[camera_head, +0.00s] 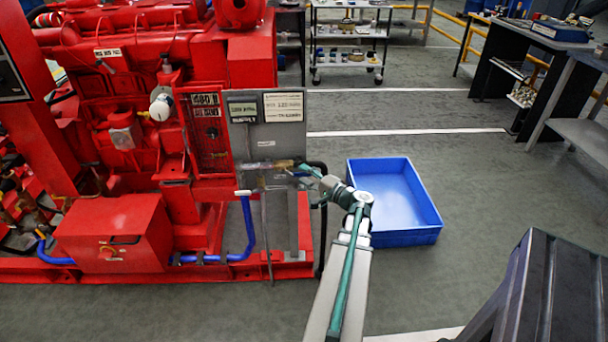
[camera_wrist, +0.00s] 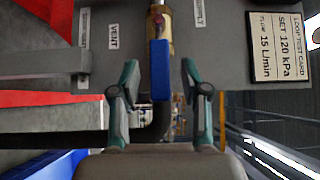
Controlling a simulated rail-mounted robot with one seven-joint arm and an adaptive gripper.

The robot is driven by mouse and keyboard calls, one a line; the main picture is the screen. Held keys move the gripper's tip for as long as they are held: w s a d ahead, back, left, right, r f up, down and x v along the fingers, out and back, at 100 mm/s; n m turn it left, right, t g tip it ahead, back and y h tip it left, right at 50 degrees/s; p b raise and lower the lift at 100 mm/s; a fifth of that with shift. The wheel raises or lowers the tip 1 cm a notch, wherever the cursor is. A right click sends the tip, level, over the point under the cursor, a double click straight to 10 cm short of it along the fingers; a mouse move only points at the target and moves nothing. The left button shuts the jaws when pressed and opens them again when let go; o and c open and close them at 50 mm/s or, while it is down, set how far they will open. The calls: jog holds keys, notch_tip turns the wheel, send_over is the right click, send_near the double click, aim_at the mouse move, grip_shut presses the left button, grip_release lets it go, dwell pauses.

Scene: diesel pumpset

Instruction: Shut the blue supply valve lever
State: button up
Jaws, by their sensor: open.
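The blue lever (camera_wrist: 160,72) sits on a brass valve (camera_wrist: 158,32) in the wrist view. It points from the valve body toward my gripper and lies roughly in line with the valve. In the head view the brass valve (camera_head: 284,163) is at the lower part of the grey panel, with the lever small and partly hidden by my gripper. My gripper (camera_wrist: 159,72) is open, one finger on each side of the lever, with a visible gap on both sides. In the head view my gripper (camera_head: 316,178) is just right of the valve. Contact depth cannot be told.
The grey panel (camera_head: 268,138) carries labels, including a VENT label (camera_wrist: 113,36) and a test card (camera_wrist: 279,45). A black hose (camera_wrist: 156,128) runs below the lever. A blue bin (camera_head: 428,225) stands on the floor to the right. The red engine (camera_head: 130,60) fills the left.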

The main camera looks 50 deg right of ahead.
jog(key=shift+w, duration=0.6)
grip_shut()
